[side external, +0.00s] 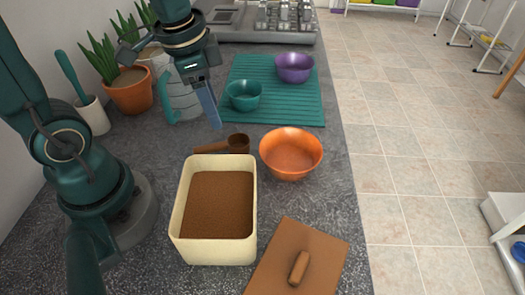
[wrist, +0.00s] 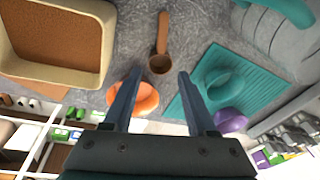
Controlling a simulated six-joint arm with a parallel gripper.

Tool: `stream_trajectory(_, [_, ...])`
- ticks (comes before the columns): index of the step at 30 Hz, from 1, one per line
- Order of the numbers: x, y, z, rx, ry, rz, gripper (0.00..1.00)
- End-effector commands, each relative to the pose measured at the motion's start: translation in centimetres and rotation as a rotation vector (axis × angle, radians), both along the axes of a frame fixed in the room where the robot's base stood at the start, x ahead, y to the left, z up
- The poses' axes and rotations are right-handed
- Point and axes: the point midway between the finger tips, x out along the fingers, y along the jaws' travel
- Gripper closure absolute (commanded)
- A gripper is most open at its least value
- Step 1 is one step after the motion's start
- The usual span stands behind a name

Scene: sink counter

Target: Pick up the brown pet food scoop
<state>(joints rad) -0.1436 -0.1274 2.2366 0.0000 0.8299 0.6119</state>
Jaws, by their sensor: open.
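The brown pet food scoop (side external: 226,146) lies on the grey counter just behind the cream bin of brown pet food, its cup toward the orange bowl and its handle pointing left. In the wrist view the scoop (wrist: 161,52) shows beyond the fingertips, between their lines, with its handle toward the top edge. My gripper (side external: 210,108) is above the counter, behind the scoop and apart from it. In the wrist view my gripper (wrist: 157,80) has its two fingers spread, with nothing held between them.
The cream bin (side external: 248,190) stands in front of the scoop, and the orange bowl (side external: 291,152) is right of it. A brown lid (side external: 325,252) lies in front. A teal mat (side external: 300,105) holds teal (side external: 245,96) and purple (side external: 294,68) bowls. A pitcher (side external: 172,88) stands behind left.

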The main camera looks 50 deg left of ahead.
Motion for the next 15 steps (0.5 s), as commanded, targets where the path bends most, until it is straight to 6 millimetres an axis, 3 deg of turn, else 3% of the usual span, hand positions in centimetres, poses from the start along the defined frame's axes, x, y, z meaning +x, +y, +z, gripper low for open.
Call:
stream_trajectory(6, [0.3,1.4,-3.6,-0.021,0.153,0.017,0.43])
stream_trajectory(15, [-0.2,1.8,-6.1,-0.034,0.207,0.040,0.43])
